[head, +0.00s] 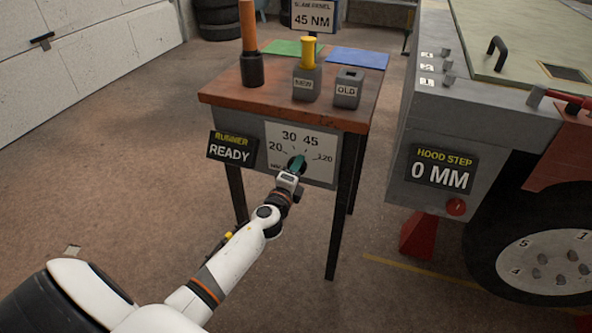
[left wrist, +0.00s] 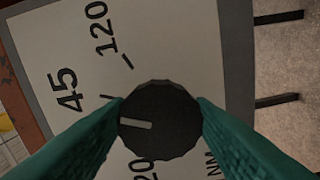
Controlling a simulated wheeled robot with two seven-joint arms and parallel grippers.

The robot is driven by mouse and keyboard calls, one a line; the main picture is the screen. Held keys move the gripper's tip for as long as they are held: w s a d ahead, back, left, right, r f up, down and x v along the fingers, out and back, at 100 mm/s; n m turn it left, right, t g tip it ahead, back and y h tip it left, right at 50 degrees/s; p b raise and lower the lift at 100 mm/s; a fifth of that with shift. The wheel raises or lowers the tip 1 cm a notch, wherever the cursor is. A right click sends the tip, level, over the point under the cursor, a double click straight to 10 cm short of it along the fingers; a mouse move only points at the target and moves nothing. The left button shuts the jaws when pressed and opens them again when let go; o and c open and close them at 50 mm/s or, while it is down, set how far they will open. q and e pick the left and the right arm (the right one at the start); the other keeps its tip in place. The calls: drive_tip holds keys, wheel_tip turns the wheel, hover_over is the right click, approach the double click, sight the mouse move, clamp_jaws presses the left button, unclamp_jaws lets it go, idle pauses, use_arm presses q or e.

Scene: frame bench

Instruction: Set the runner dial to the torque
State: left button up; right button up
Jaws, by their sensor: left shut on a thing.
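The runner dial is a black knob (left wrist: 160,125) with a white pointer line, on a pale scale plate (head: 316,146) at the bench front. The plate reads 20, 30, 45 and 120. My left gripper (head: 296,167) is shut on the knob; its green fingers hold both sides of it in the left wrist view (left wrist: 160,115). There the pointer aims left, below the tick by the 45; a finger hides the plate where it aims. A sign (head: 313,17) behind the bench reads 45 NM. The runner display (head: 232,148) reads READY. My right gripper is out of view.
On the bench (head: 225,90) stand an orange-handled tool (head: 250,45), a holder marked NEW (head: 306,84) with a yellow piece, and a holder marked OLD (head: 348,88).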

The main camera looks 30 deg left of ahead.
use_arm(q)
drive_tip(key=shift+f, duration=0.1)
drive_tip(key=o, duration=1)
drive_tip(key=shift+s, duration=0.1)
drive_tip(key=shift+v, duration=5.9)
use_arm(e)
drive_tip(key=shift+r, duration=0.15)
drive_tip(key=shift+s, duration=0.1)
